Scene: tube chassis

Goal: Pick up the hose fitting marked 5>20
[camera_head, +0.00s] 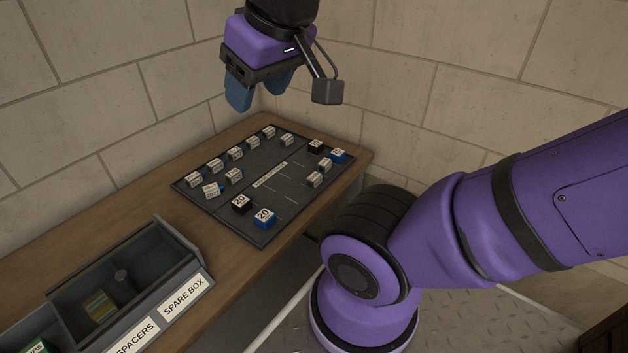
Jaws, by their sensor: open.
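A dark tray (222,218) lies on the wooden bench and holds several small fittings with white labels. A row of them runs along its back left side, from one fitting (193,179) to another (268,132). Further fittings (235,176) stand beside the row and on the right side. Their labels are too small to read, so I cannot tell which is marked 5>20. My gripper (259,93) is open, its blue fingers pointing down, above and apart from the tray's far end.
Black (241,204) and blue (264,218) blocks marked 20 stand at the tray's near end; another dark pair is at the far right. A box (180,268) labelled SPARE BOX and SPACERS stands at the near left. Block walls close off the back. Bare bench (140,211) lies between.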

